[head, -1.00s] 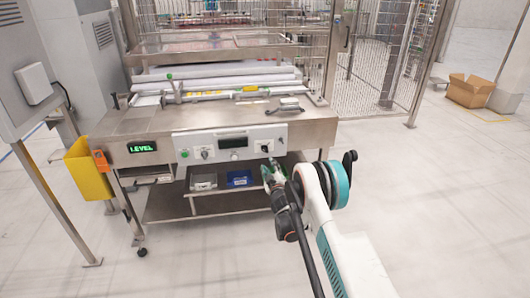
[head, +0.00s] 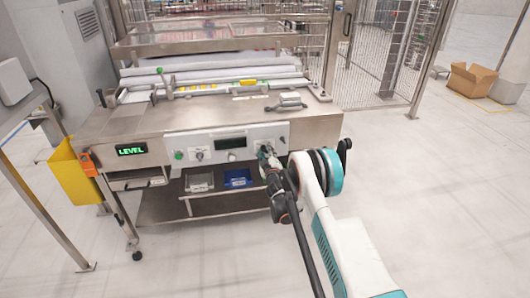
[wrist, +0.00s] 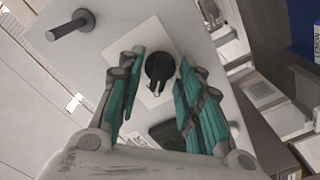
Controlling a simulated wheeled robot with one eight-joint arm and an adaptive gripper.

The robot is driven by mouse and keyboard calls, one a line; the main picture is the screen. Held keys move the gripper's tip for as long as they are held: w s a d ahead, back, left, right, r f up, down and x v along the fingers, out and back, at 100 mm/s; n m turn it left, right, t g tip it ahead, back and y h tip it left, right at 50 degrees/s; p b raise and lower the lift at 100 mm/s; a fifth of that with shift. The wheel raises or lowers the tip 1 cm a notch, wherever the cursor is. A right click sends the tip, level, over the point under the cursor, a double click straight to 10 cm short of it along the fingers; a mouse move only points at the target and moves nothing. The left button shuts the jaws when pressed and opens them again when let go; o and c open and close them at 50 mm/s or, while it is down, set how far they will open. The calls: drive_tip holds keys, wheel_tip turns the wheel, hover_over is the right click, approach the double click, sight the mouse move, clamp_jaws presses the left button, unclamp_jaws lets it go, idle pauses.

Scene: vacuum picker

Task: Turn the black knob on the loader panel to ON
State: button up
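The loader panel (head: 212,146) is a pale strip on the front of the steel table in the head view. In the wrist view the black knob (wrist: 159,67) sits on a white square plate (wrist: 146,38), with a pale pointer mark on its lower part. My gripper (wrist: 157,86) is open, its teal-padded fingers spread to the left and right of the knob, with gaps visible on both sides. In the head view my gripper (head: 266,153) is at the right end of the panel and hides the knob. I cannot read an ON label.
A grey post or handle (wrist: 70,25) sticks out from the panel at upper left in the wrist view. Under the table are a grey bin (head: 199,182) and a blue bin (head: 237,178). A yellow holder (head: 78,184) hangs at the left.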

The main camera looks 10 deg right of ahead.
clamp_jaws()
drive_tip(key=m, duration=0.4)
drive_tip(key=shift+m, duration=0.4)
drive_tip(key=m, duration=0.4)
drive_tip(key=shift+d+r+m, duration=0.1)
drive_tip(key=shift+m, duration=0.2)
drive_tip(key=m, duration=0.4)
drive_tip(key=shift+d+m, duration=0.1)
drive_tip(key=shift+m, duration=2.2)
